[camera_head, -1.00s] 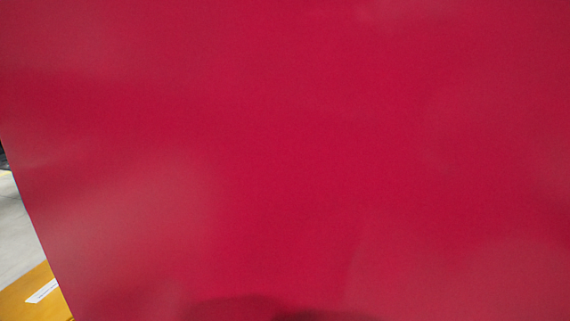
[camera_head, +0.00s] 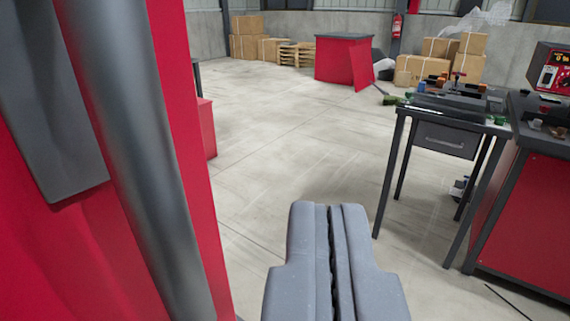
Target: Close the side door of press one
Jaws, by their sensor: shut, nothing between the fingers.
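My gripper (camera_head: 328,210) is at the bottom centre, with its grey fingers shut together and empty, over open floor. A red panel (camera_head: 195,170) with a dark grey rounded bar (camera_head: 130,130) and a dark grey plate (camera_head: 45,100) fills the left side, close to the camera. My gripper is to the right of it and apart from it in the picture. I cannot tell whether this red part is press one or its side door. No side door can be made out for certain.
A dark workbench with a drawer (camera_head: 445,138) and a red machine (camera_head: 525,225) stand at right. A red cabinet with a dark top (camera_head: 335,60), cardboard boxes (camera_head: 247,40) and a fire extinguisher (camera_head: 397,27) are at the back. The concrete floor (camera_head: 280,140) between is clear.

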